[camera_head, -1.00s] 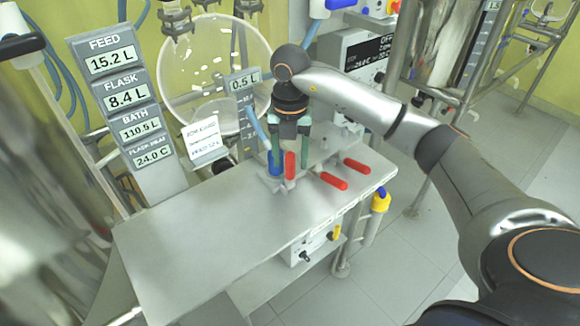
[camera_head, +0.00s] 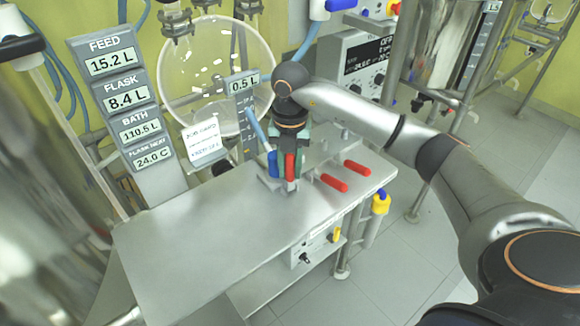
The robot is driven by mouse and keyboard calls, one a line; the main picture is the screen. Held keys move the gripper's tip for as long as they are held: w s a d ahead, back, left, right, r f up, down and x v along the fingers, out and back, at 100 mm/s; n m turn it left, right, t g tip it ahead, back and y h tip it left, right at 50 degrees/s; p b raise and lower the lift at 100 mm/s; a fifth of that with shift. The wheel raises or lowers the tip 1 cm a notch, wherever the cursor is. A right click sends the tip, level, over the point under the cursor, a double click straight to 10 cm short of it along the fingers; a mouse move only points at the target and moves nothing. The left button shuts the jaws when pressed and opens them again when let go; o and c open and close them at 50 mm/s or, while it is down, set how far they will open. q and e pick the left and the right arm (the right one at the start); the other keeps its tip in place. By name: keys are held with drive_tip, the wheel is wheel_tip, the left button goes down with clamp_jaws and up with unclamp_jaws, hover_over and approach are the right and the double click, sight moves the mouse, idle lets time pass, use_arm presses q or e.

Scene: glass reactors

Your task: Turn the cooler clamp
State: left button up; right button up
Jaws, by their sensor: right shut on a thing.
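My right gripper (camera_head: 288,172) points down over the back of the steel bench and is shut on an upright red clamp handle (camera_head: 290,168). The fingers hide part of that handle. A blue handle (camera_head: 272,164) with a blue hose stands just left of it. Two more red clamp handles, a front one (camera_head: 334,183) and a rear one (camera_head: 357,167), lie tilted to the right of the gripper. I cannot read a label telling which is the cooler clamp. My left gripper is not in view.
The steel bench top (camera_head: 220,235) is clear at left and front. A glass vessel (camera_head: 215,75) stands behind, with a label panel (camera_head: 125,95) at left. A white control box (camera_head: 355,60) is at the back. Yellow and blue fittings (camera_head: 380,203) hang at the bench's right edge.

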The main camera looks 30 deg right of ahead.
clamp_jaws()
idle(0.8)
